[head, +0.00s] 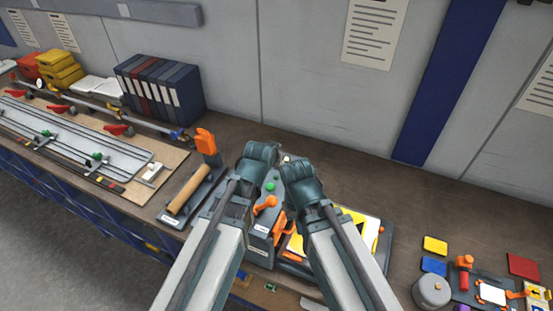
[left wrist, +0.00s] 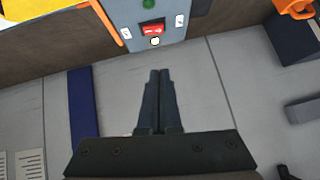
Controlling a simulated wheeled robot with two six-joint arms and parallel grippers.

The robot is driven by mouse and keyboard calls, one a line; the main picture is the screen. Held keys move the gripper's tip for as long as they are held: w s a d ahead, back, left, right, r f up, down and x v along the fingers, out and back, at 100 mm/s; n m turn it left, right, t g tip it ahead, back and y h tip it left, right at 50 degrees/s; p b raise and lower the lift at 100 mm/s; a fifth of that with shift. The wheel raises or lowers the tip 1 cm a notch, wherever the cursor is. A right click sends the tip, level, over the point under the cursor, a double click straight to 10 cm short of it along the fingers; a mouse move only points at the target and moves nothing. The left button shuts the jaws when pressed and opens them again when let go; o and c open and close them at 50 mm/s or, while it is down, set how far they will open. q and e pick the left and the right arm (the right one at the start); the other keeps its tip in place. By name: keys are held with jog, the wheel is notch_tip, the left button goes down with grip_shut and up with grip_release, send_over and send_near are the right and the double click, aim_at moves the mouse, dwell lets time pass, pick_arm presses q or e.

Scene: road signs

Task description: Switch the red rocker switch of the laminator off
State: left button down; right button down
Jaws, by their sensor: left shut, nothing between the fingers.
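The red rocker switch (left wrist: 153,29) sits on the laminator's grey-blue panel (left wrist: 170,38) in the left wrist view. It lies between two small white labels, with a green round part (left wrist: 148,3) above it and a pale round part (left wrist: 155,41) just below. My left gripper (left wrist: 157,74) is shut and empty, its tips appearing below the switch with a gap in the picture. In the head view the grey machine (head: 269,198) shows between my arms; its switch cannot be made out. My left gripper (head: 259,153) and right gripper (head: 298,172) are at its far end; the right fingers are hidden.
Binders (head: 160,88) stand at the back left. The wall (head: 300,70) rises behind; bare bench shows right of my right gripper.

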pick_arm(q)
jog(key=b+x, duration=0.5)
jog(key=x, duration=0.3)
jog(key=shift+f, duration=0.25)
jog(key=f+b, duration=0.3)
jog(key=shift+w+a, duration=0.2)
jog(key=shift+w, duration=0.05)
jog(key=shift+a+f+b, duration=0.1)
jog(key=shift+f+b, duration=0.4)
jog(key=shift+b, duration=0.15)
